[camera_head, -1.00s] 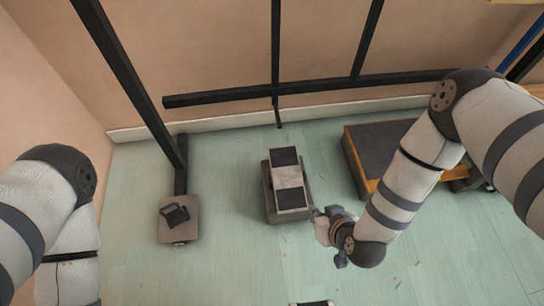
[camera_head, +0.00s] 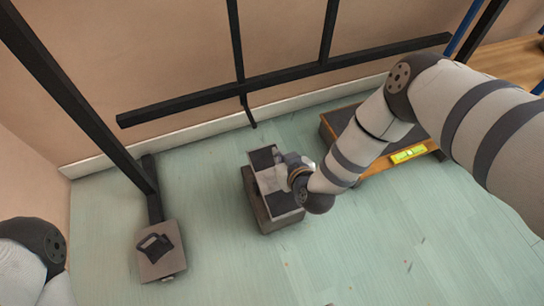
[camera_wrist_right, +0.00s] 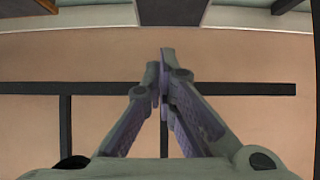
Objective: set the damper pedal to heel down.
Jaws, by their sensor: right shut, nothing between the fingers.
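The damper pedal (camera_head: 268,182) appears to be the rocker plate on a dark box on the floor in the middle of the head view. It has a pale grey middle and a dark pad at each end. I cannot tell which end sits lower. My right gripper (camera_head: 290,172) is at the pedal's right side and hides part of it; I cannot tell whether they touch. In the wrist view, the shut, empty right gripper (camera_wrist_right: 165,65) points towards a dark pad (camera_wrist_right: 172,11) at the top edge. My left gripper is out of view.
A brown block with a black clip-like part (camera_head: 159,247) stands left at the foot of a black post. A black rail (camera_head: 285,82) runs along the wall behind. A low dark platform (camera_head: 338,120) with a yellow level (camera_head: 408,153) lies right.

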